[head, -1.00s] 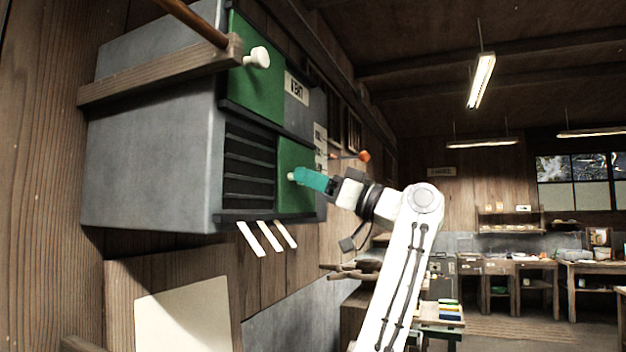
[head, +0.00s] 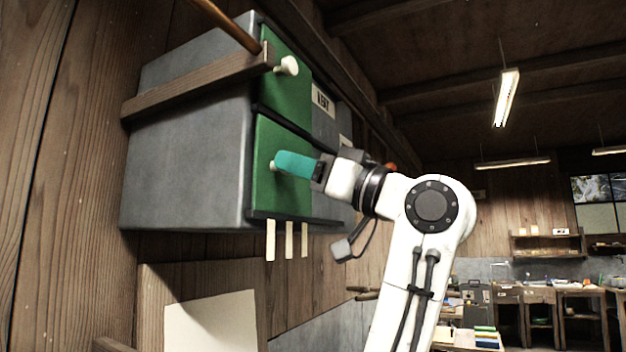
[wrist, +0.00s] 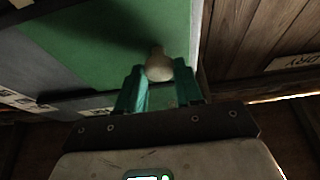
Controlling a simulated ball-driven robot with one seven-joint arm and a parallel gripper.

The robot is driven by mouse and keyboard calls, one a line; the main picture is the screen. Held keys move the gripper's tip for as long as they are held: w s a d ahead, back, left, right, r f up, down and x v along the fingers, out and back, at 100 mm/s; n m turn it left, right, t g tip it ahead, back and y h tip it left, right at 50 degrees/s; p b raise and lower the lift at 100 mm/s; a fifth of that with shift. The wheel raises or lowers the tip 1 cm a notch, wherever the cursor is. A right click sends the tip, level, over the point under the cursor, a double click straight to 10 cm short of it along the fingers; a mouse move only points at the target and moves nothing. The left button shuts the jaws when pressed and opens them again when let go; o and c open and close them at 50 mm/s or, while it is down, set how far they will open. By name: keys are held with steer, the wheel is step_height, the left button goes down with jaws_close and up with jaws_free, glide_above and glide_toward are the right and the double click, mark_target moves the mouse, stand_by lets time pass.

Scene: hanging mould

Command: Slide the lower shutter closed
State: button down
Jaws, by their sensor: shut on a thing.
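The lower shutter (head: 279,205) is a green panel on the front of a grey wall box (head: 185,165). It covers the lower opening up to the box's left front edge, and no slats show. My gripper (head: 278,163), with teal fingers, comes in from the right and is shut on the knob. In the wrist view the fingers (wrist: 160,84) sit on both sides of the knob, with the green panel behind.
An upper green shutter (head: 285,100) with its own pale knob (head: 288,66) sits above. A wooden bar (head: 195,85) crosses the box's side. Pale strips (head: 289,240) hang below the box. Benches (head: 540,305) stand far right.

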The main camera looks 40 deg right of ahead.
steer(key=shift+a, duration=0.25)
steer(key=c, duration=0.8)
jaws_free()
steer(key=shift+s+a, duration=0.1)
steer(key=shift+o, duration=0.2)
steer(key=b+v, duration=0.3)
steer(key=v, duration=0.7)
steer(key=shift+s+f, duration=0.2)
steer(key=shift+s, duration=0.15)
